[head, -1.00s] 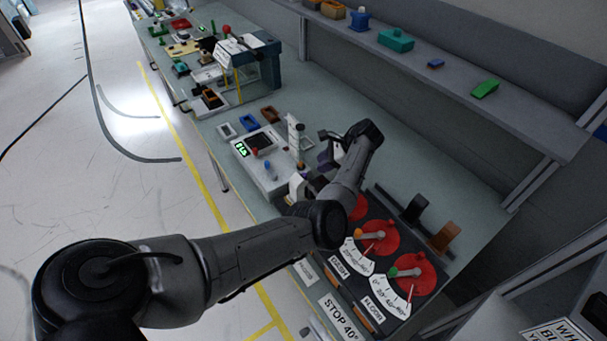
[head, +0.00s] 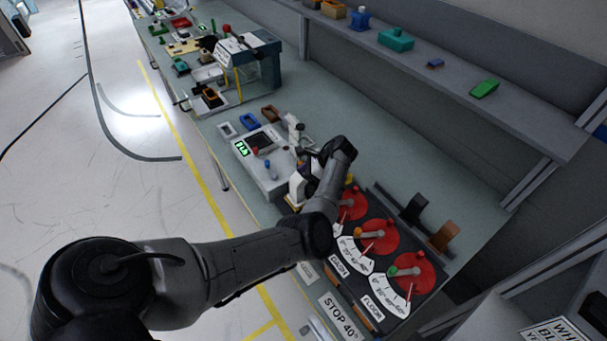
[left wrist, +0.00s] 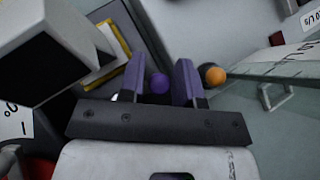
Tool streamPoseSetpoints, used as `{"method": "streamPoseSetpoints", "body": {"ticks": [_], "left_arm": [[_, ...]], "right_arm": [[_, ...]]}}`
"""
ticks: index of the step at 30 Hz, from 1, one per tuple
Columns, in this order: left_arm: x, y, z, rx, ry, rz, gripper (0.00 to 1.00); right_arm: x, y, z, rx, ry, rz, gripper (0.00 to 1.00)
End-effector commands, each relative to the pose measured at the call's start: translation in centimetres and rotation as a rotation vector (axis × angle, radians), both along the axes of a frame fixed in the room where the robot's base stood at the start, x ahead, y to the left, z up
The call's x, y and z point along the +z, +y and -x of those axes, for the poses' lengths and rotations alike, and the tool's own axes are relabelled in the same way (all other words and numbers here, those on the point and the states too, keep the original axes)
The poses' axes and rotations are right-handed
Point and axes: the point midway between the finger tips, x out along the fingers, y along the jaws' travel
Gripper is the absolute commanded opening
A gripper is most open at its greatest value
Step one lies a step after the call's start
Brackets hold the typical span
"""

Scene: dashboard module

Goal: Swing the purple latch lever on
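The purple latch lever shows in the left wrist view as a round purple knob (left wrist: 160,83); I cannot make out its shaft. My left gripper (left wrist: 159,68) has purple fingers on either side of the knob, with narrow gaps, so it looks open around it. In the head view my left gripper (head: 313,168) is at the dashboard module, right of the panel with the green display (head: 243,148). My wrist hides most of the lever there. My right gripper is not in view.
An orange ball knob (left wrist: 214,75) stands just right of my fingers in the wrist view. A dark box-shaped part (left wrist: 45,55) is close on the left. Red dials (head: 379,236) with pointers lie nearer on the bench. A shelf (head: 450,75) runs behind.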

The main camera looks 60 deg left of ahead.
Motion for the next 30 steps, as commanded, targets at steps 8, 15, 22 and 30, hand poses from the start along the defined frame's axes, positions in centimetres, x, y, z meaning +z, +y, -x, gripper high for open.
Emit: {"method": "streamPoseSetpoints", "body": {"ticks": [8,15,22,30], "left_arm": [[0.0,0.0,0.0,0.000,0.000,0.000,0.09],[0.1,0.0,0.0,-0.004,0.000,0.000,0.00],[0.6,0.0,-0.3,-0.073,0.003,-0.001,0.00],[1.0,0.0,-1.2,-0.290,0.006,0.000,0.00]], "right_arm": [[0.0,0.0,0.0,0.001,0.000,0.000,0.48],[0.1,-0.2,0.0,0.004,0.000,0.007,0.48],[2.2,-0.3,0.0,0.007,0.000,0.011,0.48],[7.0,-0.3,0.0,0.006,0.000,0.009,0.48]]}}
